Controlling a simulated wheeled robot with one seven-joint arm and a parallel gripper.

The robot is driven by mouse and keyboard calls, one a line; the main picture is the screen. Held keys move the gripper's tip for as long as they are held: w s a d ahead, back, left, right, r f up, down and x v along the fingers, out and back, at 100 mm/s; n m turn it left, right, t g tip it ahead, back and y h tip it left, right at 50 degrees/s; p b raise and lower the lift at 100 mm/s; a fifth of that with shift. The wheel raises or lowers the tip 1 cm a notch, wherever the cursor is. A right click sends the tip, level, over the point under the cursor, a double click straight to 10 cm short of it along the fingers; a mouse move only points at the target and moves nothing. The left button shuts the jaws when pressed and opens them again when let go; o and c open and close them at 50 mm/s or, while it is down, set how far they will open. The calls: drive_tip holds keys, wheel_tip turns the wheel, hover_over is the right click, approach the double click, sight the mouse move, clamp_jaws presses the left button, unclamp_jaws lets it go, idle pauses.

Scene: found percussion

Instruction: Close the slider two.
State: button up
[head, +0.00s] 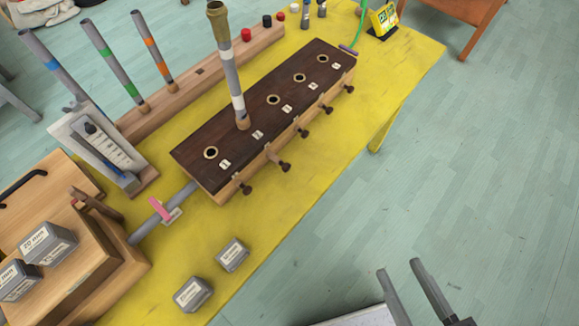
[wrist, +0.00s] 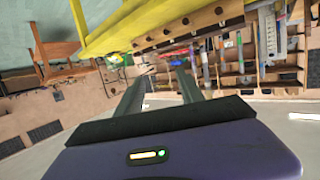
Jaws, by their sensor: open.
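The dark-topped wooden box (head: 205,138) lies along the yellow table in the head view, with a row of round holes and small white number tags. Several brown slider knobs stick out of its near side; the knob second from the left (head: 283,166) extends on a stem. The tag numbers are too small to read, so I cannot tell which is slider two. A grey tube with white bands (head: 230,75) stands in one hole. My gripper (head: 398,267) is open and empty, beyond the table's right edge, well apart from the knobs. In the wrist view the box side (wrist: 200,24) shows above the fingers.
The yellow table (head: 310,190) has free room in front of the box. Two grey blocks (head: 232,254) (head: 192,294) lie near its front edge. A rack (head: 190,80) with colour-banded tubes stands behind. Open floor (head: 480,170) lies to the right.

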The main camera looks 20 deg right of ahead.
drive_tip(key=shift+w+r, duration=0.3)
drive_tip(key=c, duration=0.3)
drive_tip(key=w, duration=0.2)
drive_tip(key=w+d+r+t, duration=0.1)
drive_tip(key=w, duration=0.1)
drive_tip(key=w+d+r+t+p, duration=0.1)
drive_tip(key=w, duration=0.1)
drive_tip(key=shift+w+r+m+h, duration=0.25)
drive_tip(key=shift+m+h, duration=0.05)
clamp_jaws()
drive_tip(key=w+d+f+m, duration=0.2)
drive_tip(key=w+m, duration=0.1)
drive_tip(key=w, duration=0.5)
drive_tip(key=m+g+y+p, duration=0.2)
drive_tip(key=m+g+y, duration=0.4)
drive_tip(key=m+g, duration=0.25)
approach(284, 165)
drive_tip(key=shift+n, duration=0.35)
drive_tip(key=f, duration=0.4)
drive_tip(key=d+f, duration=0.1)
drive_tip(key=f, duration=0.1)
drive_tip(key=shift+s, duration=0.4)
drive_tip(key=w+a, duration=0.1)
drive_tip(key=w+a+p, duration=0.1)
drive_tip(key=shift+w, duration=0.4)
drive_tip(key=shift+w+a+f, duration=0.1)
drive_tip(key=shift+w+a, duration=0.15)
drive_tip(key=shift+w, duration=0.25)
